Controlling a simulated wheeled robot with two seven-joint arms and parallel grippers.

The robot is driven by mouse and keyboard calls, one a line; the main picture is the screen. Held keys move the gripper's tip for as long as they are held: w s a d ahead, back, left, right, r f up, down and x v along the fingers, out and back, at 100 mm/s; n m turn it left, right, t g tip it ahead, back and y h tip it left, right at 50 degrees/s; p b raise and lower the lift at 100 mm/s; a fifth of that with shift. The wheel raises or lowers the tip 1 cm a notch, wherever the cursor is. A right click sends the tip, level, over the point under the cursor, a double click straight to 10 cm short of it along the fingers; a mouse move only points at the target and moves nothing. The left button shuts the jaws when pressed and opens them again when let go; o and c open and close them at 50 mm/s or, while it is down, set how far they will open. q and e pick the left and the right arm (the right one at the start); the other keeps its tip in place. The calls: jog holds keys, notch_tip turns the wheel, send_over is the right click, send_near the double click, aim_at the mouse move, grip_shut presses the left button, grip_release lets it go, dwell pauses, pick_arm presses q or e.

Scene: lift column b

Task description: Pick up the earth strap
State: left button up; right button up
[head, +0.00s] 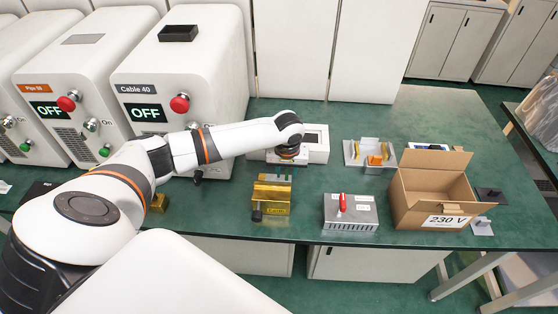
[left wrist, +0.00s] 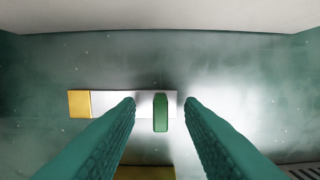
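In the left wrist view a flat bar with a pale metallic body, a yellow left end (left wrist: 79,104) and an upright green grip (left wrist: 160,113) lies on the green bench; it looks like the earth strap. My left gripper (left wrist: 160,102) is open, its two teal fingers on either side of the green grip with gaps at both sides. No contact shows. In the head view my left gripper (head: 288,159) points down at the bench in front of a white box, and it hides the bar. My right gripper is not in view.
The white box (head: 317,145) stands just behind the gripper. A yellow fixture (head: 272,196) stands in front of it. To the right are a grey box with a red lever (head: 350,213), a metal fixture (head: 357,153) and an open "230 V" carton (head: 420,194). White cabinets (head: 181,60) stand at the left.

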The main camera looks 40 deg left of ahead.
pick_arm(q)
jog(key=shift+w+f, duration=0.1)
jog(key=shift+f, duration=0.35)
jog(key=shift+c, duration=0.4)
grip_shut()
jog(key=shift+r, duration=0.1)
